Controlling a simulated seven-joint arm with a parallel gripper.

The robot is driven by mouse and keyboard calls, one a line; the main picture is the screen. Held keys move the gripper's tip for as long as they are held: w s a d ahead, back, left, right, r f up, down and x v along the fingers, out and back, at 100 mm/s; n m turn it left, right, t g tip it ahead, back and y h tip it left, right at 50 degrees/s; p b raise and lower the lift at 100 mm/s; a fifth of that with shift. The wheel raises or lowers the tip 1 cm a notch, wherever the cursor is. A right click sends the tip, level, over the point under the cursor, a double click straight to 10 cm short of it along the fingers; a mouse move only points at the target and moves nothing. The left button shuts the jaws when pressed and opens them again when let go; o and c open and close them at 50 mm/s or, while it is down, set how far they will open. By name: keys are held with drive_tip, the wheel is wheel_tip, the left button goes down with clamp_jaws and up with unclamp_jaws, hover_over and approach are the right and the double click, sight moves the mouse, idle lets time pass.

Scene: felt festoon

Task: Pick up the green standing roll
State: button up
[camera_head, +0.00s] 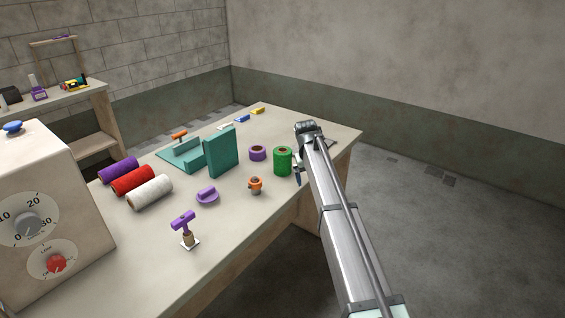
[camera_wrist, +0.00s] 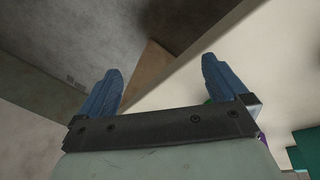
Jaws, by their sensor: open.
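The green standing roll (camera_head: 283,161) stands upright on the table in the head view, with a brown core at its top. My gripper (camera_head: 298,178) is just to the right of the roll, apart from it as far as I can tell, partly hidden by my arm. In the wrist view my gripper (camera_wrist: 158,85) shows two blue fingers spread wide with nothing between them. A small bit of green (camera_wrist: 212,101) shows behind the right finger there, and most of it is hidden.
A purple roll (camera_head: 257,153) stands left of the green roll, and an orange-topped piece (camera_head: 255,185) is in front. A teal block (camera_head: 221,151) stands farther left. Purple, red and white rolls lie at the left.

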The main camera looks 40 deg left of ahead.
drive_tip(key=s+a+r+g, duration=0.1)
drive_tip(key=s+a+r, duration=0.1)
drive_tip(key=s+a, duration=0.35)
drive_tip(key=s+a+r+g, duration=0.1)
drive_tip(key=s+a+r, duration=0.1)
drive_tip(key=a, duration=0.7)
drive_tip(key=s+a+r+g, duration=0.1)
drive_tip(key=s+a+r, duration=0.2)
drive_tip(key=a, duration=0.4)
drive_tip(key=m, duration=0.2)
approach(284, 150)
drive_tip(key=s+d, duration=0.2)
wheel_tip(284, 150, down, 9)
drive_tip(key=shift+w+a+r, duration=0.1)
drive_tip(key=shift+a+r, duration=0.1)
drive_tip(key=shift+a+f, duration=0.2)
drive_tip(key=shift+f, duration=1.1)
drive_tip(key=shift+a+f, duration=0.2)
drive_tip(key=shift+f, duration=1.15)
drive_tip(key=shift+c, duration=0.2)
drive_tip(key=c, duration=1.1)
drive_tip(key=shift+r, duration=0.1)
